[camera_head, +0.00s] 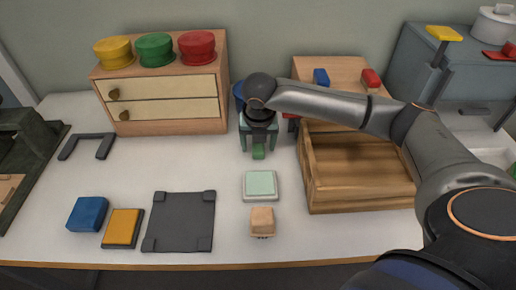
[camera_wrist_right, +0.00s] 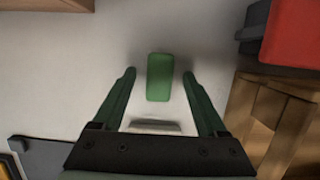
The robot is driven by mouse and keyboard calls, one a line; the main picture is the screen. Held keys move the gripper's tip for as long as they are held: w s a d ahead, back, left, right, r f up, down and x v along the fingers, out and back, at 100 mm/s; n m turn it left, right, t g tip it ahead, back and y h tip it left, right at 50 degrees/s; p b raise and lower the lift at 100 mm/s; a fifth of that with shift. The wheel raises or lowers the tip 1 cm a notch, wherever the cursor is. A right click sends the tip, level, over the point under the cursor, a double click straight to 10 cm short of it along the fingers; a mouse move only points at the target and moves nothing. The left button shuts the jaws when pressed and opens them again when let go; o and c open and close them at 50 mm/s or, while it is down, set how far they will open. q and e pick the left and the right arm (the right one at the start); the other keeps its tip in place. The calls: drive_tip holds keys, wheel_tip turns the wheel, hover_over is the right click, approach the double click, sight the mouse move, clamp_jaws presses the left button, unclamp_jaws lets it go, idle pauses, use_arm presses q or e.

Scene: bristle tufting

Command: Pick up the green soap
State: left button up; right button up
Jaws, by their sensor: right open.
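The green soap (camera_head: 258,152) is a small green block on the white table, left of the wooden tray. In the right wrist view the green soap (camera_wrist_right: 159,82) lies between the tips of my right gripper (camera_wrist_right: 159,74), with a gap on each side. My right gripper (camera_head: 258,142) is open, points down and is empty. In the head view its fingers stand left and right of the soap, whose far part is hidden by the gripper. I cannot tell the exact height of the fingertips above the table. My left gripper is not in view.
The open wooden tray (camera_head: 358,200) stands close on the right. A pale green square block (camera_head: 261,185) and a beige block (camera_head: 262,222) lie nearer the front. A wooden drawer unit (camera_head: 170,128) stands behind left. A dark mat (camera_head: 180,221) lies front left; the table between is clear.

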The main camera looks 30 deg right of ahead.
drive_tip(key=c, duration=0.4)
clamp_jaws()
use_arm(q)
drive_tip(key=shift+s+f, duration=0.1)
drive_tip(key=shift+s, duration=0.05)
use_arm(e)
drive_tip(key=shift+r, duration=0.1)
